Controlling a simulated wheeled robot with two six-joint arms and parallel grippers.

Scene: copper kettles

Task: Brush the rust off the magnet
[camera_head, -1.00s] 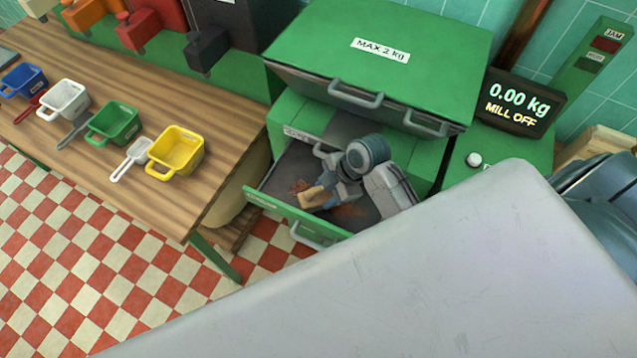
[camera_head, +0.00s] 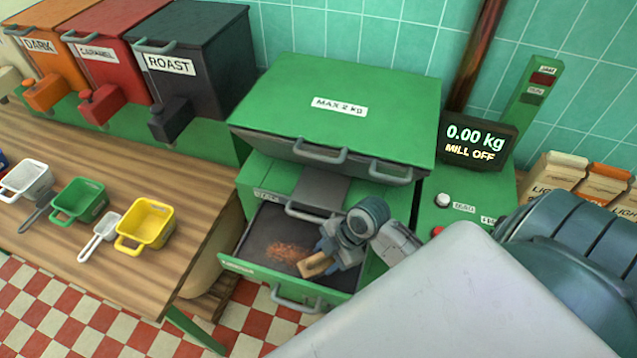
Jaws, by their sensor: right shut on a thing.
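An open green drawer (camera_head: 237,264) with a dark flat floor juts from the front of the green machine. A reddish-brown patch of rust (camera_head: 288,253) lies on its floor, left of my gripper. My right gripper (camera_head: 332,258) is low over the drawer's right front part, shut on a tan brush (camera_head: 314,266). The gripper hides part of the brush and the drawer's right side. I cannot tell whether the brush touches the floor. No separate magnet can be made out; a grey plate (camera_head: 321,189) shows above the drawer. My left gripper is out of view.
A green lid marked MAX 2 kg (camera_head: 338,106) overhangs the drawer. A display (camera_head: 478,142) reads 0.00 kg, MILL OFF. A wooden counter (camera_head: 130,165) at left holds a yellow scoop (camera_head: 146,224), a green scoop (camera_head: 79,200) and a white scoop (camera_head: 26,181). My arm covers the lower right.

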